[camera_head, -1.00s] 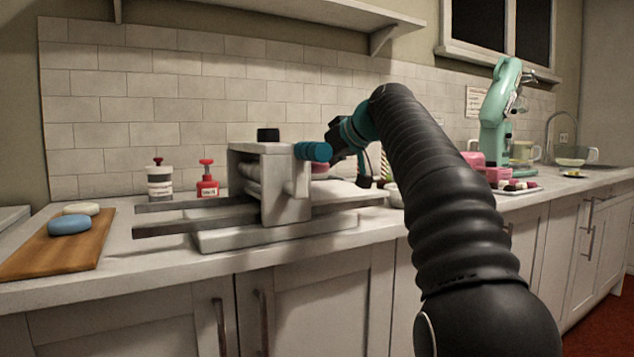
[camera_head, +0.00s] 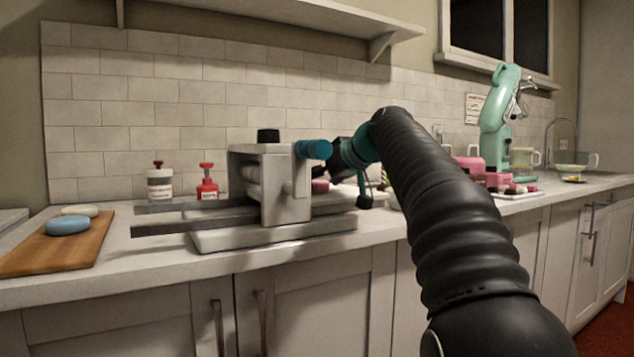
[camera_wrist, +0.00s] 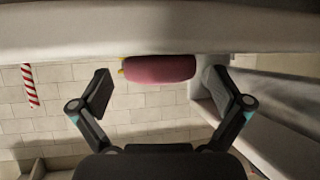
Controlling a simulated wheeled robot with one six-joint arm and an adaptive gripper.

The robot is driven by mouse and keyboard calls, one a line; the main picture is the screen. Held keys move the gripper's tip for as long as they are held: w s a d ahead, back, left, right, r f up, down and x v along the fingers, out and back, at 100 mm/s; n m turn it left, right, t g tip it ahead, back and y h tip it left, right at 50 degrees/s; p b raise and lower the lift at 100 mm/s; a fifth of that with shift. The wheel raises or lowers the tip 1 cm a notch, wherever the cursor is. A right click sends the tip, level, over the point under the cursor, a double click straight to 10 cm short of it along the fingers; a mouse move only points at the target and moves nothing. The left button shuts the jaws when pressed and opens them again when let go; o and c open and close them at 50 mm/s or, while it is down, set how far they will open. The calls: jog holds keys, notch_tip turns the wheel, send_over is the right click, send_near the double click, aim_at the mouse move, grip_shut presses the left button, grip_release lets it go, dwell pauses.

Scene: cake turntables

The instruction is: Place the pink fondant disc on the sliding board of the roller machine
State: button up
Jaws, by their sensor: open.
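The pink fondant disc (camera_head: 320,186) rests on the pale sliding board (camera_head: 340,198), just right of the roller machine (camera_head: 285,190). In the wrist view, which looks upside down, the disc (camera_wrist: 159,69) touches the pale board surface (camera_wrist: 160,30) along the top. My gripper (camera_wrist: 158,92) is open, with one finger on each side of the disc and clear gaps to it. In the head view my gripper (camera_head: 364,188) is at the board's right end, partly hidden by my arm.
A blue-ended handle (camera_head: 313,150) sticks out of the machine near my wrist. Red (camera_head: 207,187) and white (camera_head: 160,185) bottles stand behind its rails. A wooden board (camera_head: 60,255) with blue and cream discs lies at left. A green mixer (camera_head: 497,120) and pink items stand at right.

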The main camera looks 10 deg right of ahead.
jog(key=shift+r, duration=0.15)
jog(key=v, duration=1.2)
jog(key=shift+p, duration=0.4)
jog(key=shift+s, duration=0.1)
jog(key=s+a+f+m+g+h, duration=0.1)
jog(key=s+f+m+h, duration=0.1)
jog(key=s+f, duration=0.8)
jog(key=s+a+f+m+g+h, duration=0.2)
jog(key=s+f, duration=0.8)
jog(key=f, duration=0.7)
jog(key=s+a+f+m+g+h, duration=0.1)
jog(key=s+a+f+g+h, duration=0.1)
jog(key=s+f, duration=0.9)
notch_tip(320, 180, down, 3)
jog(key=shift+f+m, duration=0.2)
jog(key=shift+m, duration=0.2)
jog(key=shift+a, duration=0.1)
